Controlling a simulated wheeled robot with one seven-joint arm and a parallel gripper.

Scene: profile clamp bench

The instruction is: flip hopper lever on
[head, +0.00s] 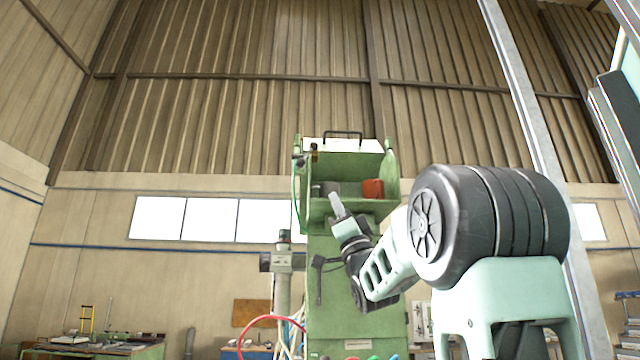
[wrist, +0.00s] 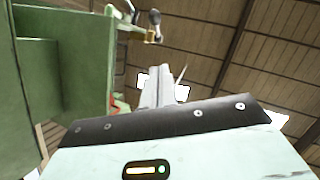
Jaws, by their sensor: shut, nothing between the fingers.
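A green machine (head: 345,255) stands ahead with an open-fronted green hopper box (head: 308,208) at its top. A small dark lever-like part with a brass-coloured piece (head: 314,149) sits at the box's upper left edge. In the wrist view a grey rounded knob (wrist: 154,17) stands over a brass-coloured piece beside the green housing; its on or off position is unclear. My gripper (head: 336,200) is shut and empty, pointing up in front of the box's lower left, below and apart from that part. Its fingers also show in the wrist view (wrist: 160,88).
A red block (head: 373,188) and grey items lie inside the box. A black handle (head: 319,278) hangs on the machine's front. A grey post (head: 283,285) and a red hose (head: 262,320) stand to the left. Air above the box looks clear.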

